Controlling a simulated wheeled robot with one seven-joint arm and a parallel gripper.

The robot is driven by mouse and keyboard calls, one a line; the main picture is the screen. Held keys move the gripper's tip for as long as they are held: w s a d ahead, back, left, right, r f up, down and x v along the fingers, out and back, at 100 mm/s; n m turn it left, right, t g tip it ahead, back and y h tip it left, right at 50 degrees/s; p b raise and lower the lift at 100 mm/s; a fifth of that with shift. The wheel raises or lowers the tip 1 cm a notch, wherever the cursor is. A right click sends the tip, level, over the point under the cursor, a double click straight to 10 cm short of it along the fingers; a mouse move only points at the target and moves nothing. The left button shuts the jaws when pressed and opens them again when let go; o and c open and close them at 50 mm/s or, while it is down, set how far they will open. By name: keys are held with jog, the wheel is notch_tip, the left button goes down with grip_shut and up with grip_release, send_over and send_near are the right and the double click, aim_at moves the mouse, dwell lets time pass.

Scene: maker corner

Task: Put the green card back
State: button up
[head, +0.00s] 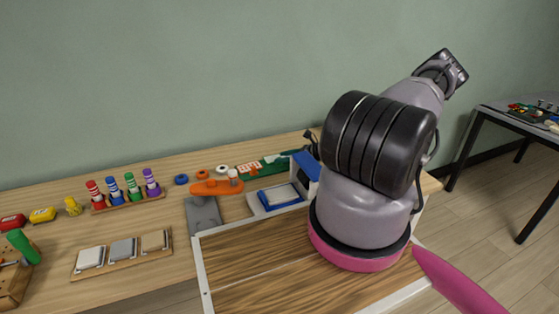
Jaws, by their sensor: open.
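A flat green card or board (276,166) lies at the back of the wooden workbench, with a small orange-and-white piece and other small parts on or against it. I cannot tell for sure that it is the task's green card. My gripper (455,68) is at the far end of my raised arm, at the upper right, high above the bench and well away from the green board. It is small and turned away, so its fingers are hard to make out. It appears open, and I see nothing in it. My arm hides part of the bench.
A blue-and-white tray (281,195) and a grey plate (203,214) stand beside a white-edged wooden board (250,270). A rack of coloured spools (128,200) and a strip with three blocks (121,255) are left. Another table (500,112) with small parts stands right.

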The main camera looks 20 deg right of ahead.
jog(key=v, duration=1)
jog(key=s+a+r+n+g+h, duration=0.2)
jog(key=a+r+n, duration=0.25)
jog(key=r, duration=0.55)
jog(key=s+a+r+n+g+h, duration=0.15)
jog(key=a+r+n, duration=0.35)
jog(key=r, duration=0.5)
jog(key=s+a+r+n+g+h, duration=0.1)
jog(key=s+a+r+n+g, duration=0.15)
jog(key=r+n, duration=0.55)
jog(key=s+a+r+n+t+h, duration=0.1)
jog(key=s+a+r+n+t, duration=0.1)
jog(key=s+r, duration=0.6)
jog(key=s+a+r+n+t+h, duration=0.1)
jog(key=s+a+r+n+h, duration=0.1)
jog(key=s+a+r, duration=0.3)
jog(key=s+r+n, duration=0.1)
jog(key=s+r, duration=0.3)
jog(key=r, duration=0.2)
jog(key=shift+a+r+t, duration=0.2)
jog(key=shift+a+t, duration=0.1)
jog(key=shift+t, duration=0.1)
